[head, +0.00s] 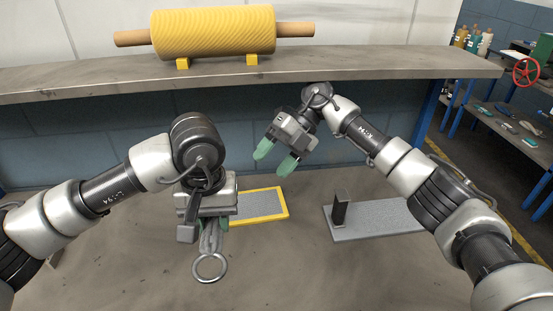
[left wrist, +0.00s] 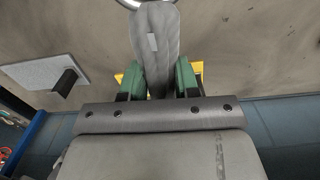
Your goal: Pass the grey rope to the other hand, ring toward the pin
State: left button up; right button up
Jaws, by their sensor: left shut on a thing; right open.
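My left gripper (head: 211,224) is shut on the grey rope (head: 209,240), and its green fingers press the rope from both sides in the left wrist view (left wrist: 157,82). The rope (left wrist: 160,45) carries a metal ring (head: 209,268) at its end, which points toward the front of the table in the head view. The ring is cut off at the top of the left wrist view. My right gripper (head: 275,157) is open and empty, up and to the right of the rope. The dark pin (head: 340,209) stands upright on a grey plate (head: 385,222) at the right.
A yellow-framed grey mat (head: 286,205) lies behind and right of my left gripper. A raised shelf (head: 350,66) with a yellow roller (head: 214,32) runs across the back. Bottles and tools are on a blue-legged bench (head: 508,125) at far right. The table front is clear.

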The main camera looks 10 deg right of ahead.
jog(key=s+a, duration=0.1)
jog(key=a, duration=0.3)
jog(key=s+a, duration=0.2)
jog(key=a, duration=0.1)
jog(key=s+a+f, duration=0.1)
jog(key=s+a, duration=0.1)
jog(key=a, duration=0.2)
jog(key=shift+s+a, duration=0.2)
jog(key=shift+a, duration=0.15)
jog(key=shift+s+a+f, duration=0.15)
jog(key=shift+a+f, duration=0.25)
jog(key=shift+f, duration=0.1)
jog(key=shift+c, duration=0.2)
jog(key=c, duration=0.9)
pick_arm(q)
jog(key=o, duration=1.1)
jog(key=shift+c, duration=0.2)
pick_arm(e)
jog(key=shift+r, duration=0.1)
jog(key=shift+c, duration=0.6)
